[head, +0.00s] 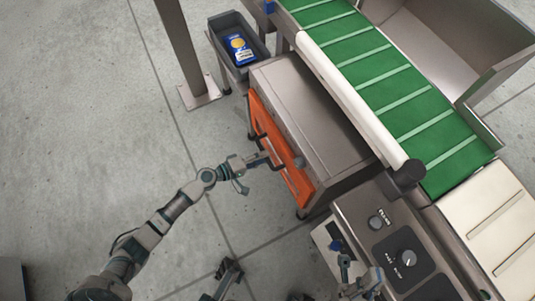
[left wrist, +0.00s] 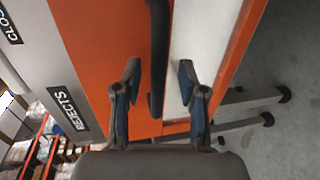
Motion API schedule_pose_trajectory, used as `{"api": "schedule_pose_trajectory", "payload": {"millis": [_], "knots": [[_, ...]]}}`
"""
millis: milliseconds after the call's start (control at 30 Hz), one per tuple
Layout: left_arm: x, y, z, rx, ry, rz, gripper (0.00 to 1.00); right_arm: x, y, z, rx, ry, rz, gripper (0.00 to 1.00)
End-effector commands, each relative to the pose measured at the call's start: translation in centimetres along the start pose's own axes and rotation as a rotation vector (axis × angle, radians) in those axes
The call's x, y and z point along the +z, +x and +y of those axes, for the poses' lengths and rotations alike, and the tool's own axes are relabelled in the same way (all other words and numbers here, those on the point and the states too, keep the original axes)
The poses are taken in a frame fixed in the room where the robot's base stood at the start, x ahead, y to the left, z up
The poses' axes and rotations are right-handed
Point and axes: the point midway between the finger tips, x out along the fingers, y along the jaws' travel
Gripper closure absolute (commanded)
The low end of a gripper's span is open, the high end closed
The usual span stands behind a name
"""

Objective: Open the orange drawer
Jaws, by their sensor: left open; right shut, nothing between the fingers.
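The orange drawer front (head: 284,148) is on the side of a grey metal cabinet under the conveyor. A dark bar handle (head: 270,150) stands out from it. In the left wrist view the black handle (left wrist: 157,50) runs up the orange face (left wrist: 95,40), between the fingers. My left gripper (head: 263,162) is open at the handle, one finger on each side; I cannot tell whether either touches it. It also shows in the left wrist view (left wrist: 160,92). My right gripper (head: 341,252) is shut and empty beside the control panel at the lower right.
A grey bin (head: 219,29) with a blue packet (head: 241,50) stands beyond the cabinet, near a metal post (head: 182,45). The green conveyor (head: 400,90) and control panel (head: 395,250) lie to the right. Floor left of the drawer is clear. A "REJECTS" label (left wrist: 68,109) shows beside the orange face.

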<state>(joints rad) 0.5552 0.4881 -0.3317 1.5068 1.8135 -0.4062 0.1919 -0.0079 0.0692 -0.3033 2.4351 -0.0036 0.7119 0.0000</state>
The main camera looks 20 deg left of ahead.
Motion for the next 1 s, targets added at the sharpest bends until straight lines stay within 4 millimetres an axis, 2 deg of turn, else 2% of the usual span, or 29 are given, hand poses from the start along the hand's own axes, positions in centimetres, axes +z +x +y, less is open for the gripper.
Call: {"api": "schedule_pose_trajectory", "payload": {"millis": [200,467,533,633,667,1000], "knots": [[0.0,1.8,0.0,0.000,0.000,0.000,0.59,-0.1,0.3,-0.1,-0.006,0.000,0.018,1.00],[0.0,1.9,0.0,0.000,0.001,0.000,0.59,-0.1,0.4,-0.1,-0.006,0.000,0.022,1.00],[0.0,1.9,0.0,0.000,0.001,0.000,0.71,-0.1,0.4,-0.1,-0.005,0.000,0.022,1.00],[0.0,1.9,0.0,0.000,0.001,0.000,0.96,-0.1,0.4,-0.1,-0.005,0.000,0.020,1.00],[0.0,1.9,0.0,0.000,0.001,0.000,1.00,-0.1,0.4,-0.1,-0.005,0.000,0.020,1.00],[0.2,1.9,-0.1,-0.003,0.000,0.000,1.00,-0.1,0.4,-0.1,-0.004,0.000,0.017,1.00]]}}
